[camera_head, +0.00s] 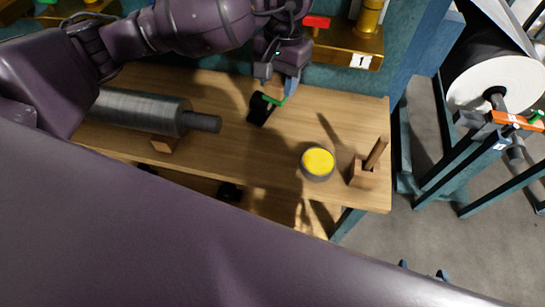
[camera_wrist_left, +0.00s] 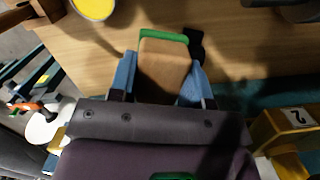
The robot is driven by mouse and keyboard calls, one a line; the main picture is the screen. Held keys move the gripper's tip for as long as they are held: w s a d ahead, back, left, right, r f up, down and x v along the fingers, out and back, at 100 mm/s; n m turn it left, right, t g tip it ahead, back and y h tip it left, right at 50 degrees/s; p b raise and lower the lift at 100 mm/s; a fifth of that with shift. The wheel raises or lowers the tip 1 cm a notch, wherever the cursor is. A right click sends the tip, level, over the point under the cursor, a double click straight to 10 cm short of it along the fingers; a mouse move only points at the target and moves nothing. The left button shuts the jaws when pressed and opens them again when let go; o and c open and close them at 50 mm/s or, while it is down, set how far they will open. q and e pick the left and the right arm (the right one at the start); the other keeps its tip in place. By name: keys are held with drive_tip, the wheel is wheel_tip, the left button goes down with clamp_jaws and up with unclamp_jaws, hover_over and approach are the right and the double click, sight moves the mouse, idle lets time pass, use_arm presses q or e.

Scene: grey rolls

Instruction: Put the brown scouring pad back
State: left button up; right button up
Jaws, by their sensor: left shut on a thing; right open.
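The brown scouring pad (camera_wrist_left: 163,68) is a brown block with a green strip along its far edge. My left gripper (camera_wrist_left: 160,80) is shut on it, with a blue finger on each side. In the head view the left gripper (camera_head: 279,88) holds the pad over the back part of the wooden bench; the green strip shows below the fingers, and the gripper hides most of the pad. I cannot tell how high it is above the bench. My right gripper (camera_head: 422,270) shows only as two blue fingertips, apart, at the lower right, beyond the bench.
A black item (camera_head: 259,110) lies beside the pad. A grey roll (camera_head: 140,110) rests at left on the wooden bench (camera_head: 250,155). A yellow-topped tin (camera_head: 318,162) and a wooden block with a peg (camera_head: 364,175) stand at right. A brass shelf labelled 1 (camera_head: 335,48) is behind.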

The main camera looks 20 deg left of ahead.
sight(276, 104)
use_arm(q)
drive_tip(key=s+r+m, duration=0.1)
drive_tip(key=s+r, duration=0.1)
drive_tip(key=s, duration=0.3)
drive_tip(key=f, duration=2)
drive_tip(key=shift+w+f+b, duration=0.1)
drive_tip(key=shift+w+b, duration=0.15)
drive_tip(key=shift+b, duration=0.15)
drive_tip(key=shift+f, duration=0.1)
drive_tip(key=shift+f, duration=0.1)
drive_tip(key=o, duration=0.9)
drive_tip(key=r, duration=0.4)
drive_tip(key=w+r, duration=0.1)
drive_tip(key=r, duration=0.7)
drive_tip(key=shift+w+d+r, duration=0.15)
drive_tip(key=shift+w+r, duration=0.05)
drive_tip(key=shift+w, duration=0.05)
